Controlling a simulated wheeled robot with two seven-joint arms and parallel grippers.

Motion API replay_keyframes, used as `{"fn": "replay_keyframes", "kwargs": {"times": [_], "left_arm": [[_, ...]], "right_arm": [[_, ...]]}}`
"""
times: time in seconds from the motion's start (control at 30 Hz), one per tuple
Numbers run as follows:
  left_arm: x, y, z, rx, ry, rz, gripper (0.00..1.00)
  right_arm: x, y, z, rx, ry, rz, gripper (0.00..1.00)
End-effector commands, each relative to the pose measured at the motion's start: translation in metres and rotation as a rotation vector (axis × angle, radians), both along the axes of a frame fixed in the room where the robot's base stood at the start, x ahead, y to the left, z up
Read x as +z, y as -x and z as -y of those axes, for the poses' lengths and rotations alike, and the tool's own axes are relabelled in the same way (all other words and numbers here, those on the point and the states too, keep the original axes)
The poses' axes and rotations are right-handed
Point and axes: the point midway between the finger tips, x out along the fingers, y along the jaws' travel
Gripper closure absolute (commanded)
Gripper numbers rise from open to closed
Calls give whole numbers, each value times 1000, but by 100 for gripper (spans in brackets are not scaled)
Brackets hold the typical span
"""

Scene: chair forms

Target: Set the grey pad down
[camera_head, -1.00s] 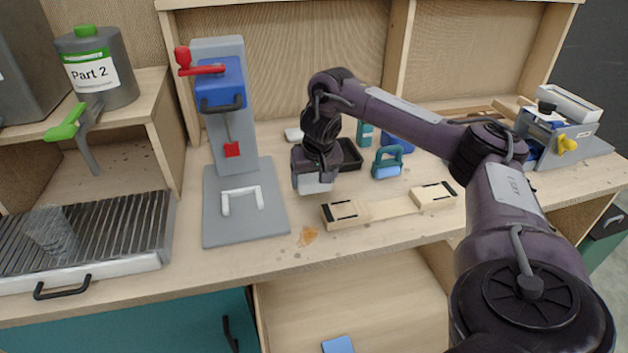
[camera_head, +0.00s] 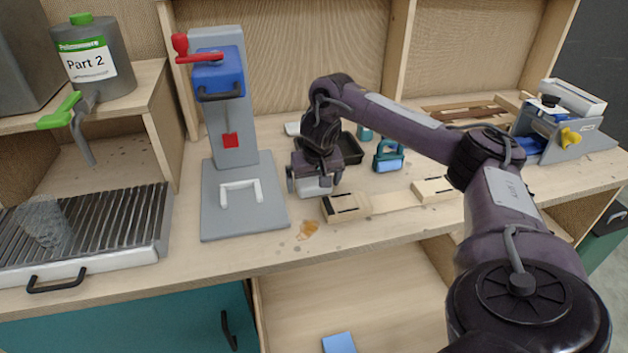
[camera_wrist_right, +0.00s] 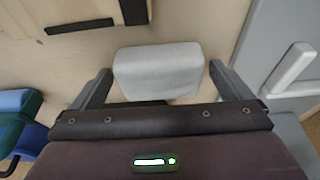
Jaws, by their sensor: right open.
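The grey pad (camera_head: 317,189) is a light grey, rounded block. It appears to rest on the tabletop between the press on its left and the wooden form on its right. My right gripper (camera_head: 314,184) is directly above it, with its fingers spread on either side. In the right wrist view the pad (camera_wrist_right: 158,70) sits between the open fingers (camera_wrist_right: 158,80), with a narrow gap at each side. The near part of the pad is hidden by the gripper body. My left gripper is not in view.
A press (camera_head: 240,192) with a white U-shaped piece stands left of the pad. A wooden form (camera_head: 390,200) lies to the right.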

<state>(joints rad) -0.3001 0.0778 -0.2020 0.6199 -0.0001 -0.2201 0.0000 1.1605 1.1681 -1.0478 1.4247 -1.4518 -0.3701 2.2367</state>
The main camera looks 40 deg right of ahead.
Motion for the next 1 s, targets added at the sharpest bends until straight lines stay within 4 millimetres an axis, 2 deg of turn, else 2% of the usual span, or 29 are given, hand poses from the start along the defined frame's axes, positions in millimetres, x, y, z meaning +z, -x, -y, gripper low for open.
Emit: {"fn": "replay_keyframes", "kwargs": {"times": [0.1,0.6,0.8,1.0], "left_arm": [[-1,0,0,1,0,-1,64],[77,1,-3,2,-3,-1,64],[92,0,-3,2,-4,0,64],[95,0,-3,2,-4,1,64]], "right_arm": [[4,-1,0,0,0,2,2],[97,22,-12,1,2,2,2],[115,29,-16,2,1,1,2],[118,31,-17,0,0,0,2]]}}
